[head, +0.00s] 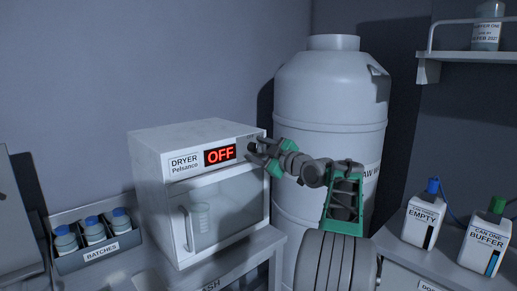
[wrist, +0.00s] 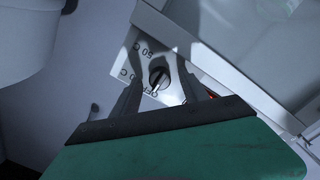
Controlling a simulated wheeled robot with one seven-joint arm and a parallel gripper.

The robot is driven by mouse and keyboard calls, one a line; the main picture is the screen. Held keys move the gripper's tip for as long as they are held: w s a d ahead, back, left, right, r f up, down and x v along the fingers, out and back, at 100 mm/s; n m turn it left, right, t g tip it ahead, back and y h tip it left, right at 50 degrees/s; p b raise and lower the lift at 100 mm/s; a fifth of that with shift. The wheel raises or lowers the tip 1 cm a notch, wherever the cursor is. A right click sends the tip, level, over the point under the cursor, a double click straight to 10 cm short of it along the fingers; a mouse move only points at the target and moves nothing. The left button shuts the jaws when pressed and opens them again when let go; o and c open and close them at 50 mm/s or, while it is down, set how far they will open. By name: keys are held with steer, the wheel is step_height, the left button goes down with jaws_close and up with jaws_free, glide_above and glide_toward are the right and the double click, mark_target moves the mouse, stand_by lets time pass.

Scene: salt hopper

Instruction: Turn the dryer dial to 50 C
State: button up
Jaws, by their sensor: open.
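The dryer (head: 180,170) is a white box with a glass door, standing on a counter. Its red display (head: 220,155) reads OFF. In the wrist view the dial (wrist: 158,77) is a small dark round knob with a pale pointer, on a plate marked "50 C" and what looks like "OFF". The pointer is toward the OFF mark. My gripper (head: 255,150) is at the upper right of the dryer front and covers the dial in the head view. In the wrist view my gripper (wrist: 160,92) is open, its two fingers on either side of the dial; contact cannot be told.
A large white tank (head: 330,100) stands close to the right of the dryer. A rack of blue-capped bottles (head: 97,252) is at the left. Two white cans, one blue-capped (head: 424,215) and one green-capped (head: 485,238), stand on the right counter. A beaker (head: 197,222) shows behind the dryer door.

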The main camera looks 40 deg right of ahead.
jaws_close()
stand_by(0.5)
